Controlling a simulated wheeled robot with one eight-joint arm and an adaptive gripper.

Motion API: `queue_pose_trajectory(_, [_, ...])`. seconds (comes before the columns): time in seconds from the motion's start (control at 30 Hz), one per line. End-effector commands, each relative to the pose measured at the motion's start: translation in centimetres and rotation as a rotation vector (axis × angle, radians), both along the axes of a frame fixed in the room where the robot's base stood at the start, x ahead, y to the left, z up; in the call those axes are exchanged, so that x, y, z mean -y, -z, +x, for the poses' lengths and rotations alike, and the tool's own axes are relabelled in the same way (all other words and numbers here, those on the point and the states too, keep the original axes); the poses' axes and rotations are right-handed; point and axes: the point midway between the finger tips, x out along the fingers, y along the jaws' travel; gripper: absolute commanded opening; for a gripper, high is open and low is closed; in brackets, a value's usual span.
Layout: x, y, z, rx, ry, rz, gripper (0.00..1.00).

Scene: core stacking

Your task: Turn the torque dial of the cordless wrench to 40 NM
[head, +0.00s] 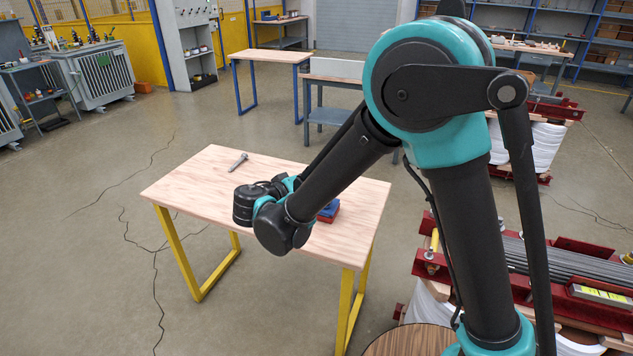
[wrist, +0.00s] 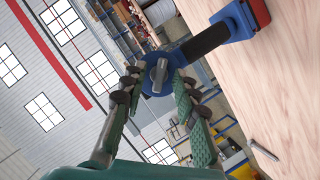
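The cordless wrench (wrist: 205,42) stands on the table on its blue and red base, with a dark handle and a blue body. Its round blue end faces the wrist camera and carries a small grey dial (wrist: 158,75). In the head view only part of the blue and red base (head: 328,212) shows beside my arm. My gripper (wrist: 160,88) has its two fingers apart, one on each side of the dial end. The grey dial lies between the fingertips with a gap around it. Whether a fingertip touches the blue rim, and the dial's markings, I cannot tell.
The wooden table (head: 335,243) has yellow legs. A slim grey metal piece (head: 238,162) lies on its far left part, and also shows in the wrist view (wrist: 262,150). The rest of the tabletop is clear. Red racks with metal bars (head: 560,270) stand at the right.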

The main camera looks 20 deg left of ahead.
Motion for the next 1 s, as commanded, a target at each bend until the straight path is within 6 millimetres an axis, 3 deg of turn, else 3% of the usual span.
queue_pose_trajectory(0.37, [-0.4,-0.2,-0.8,0.000,-0.001,0.000,0.30])
queue_pose_trajectory(0.8, [-3.1,-2.4,-8.3,0.000,-0.004,0.000,0.30])
queue_pose_trajectory(1.0, [-3.8,-3.0,-10.4,0.000,-0.001,0.000,0.30])
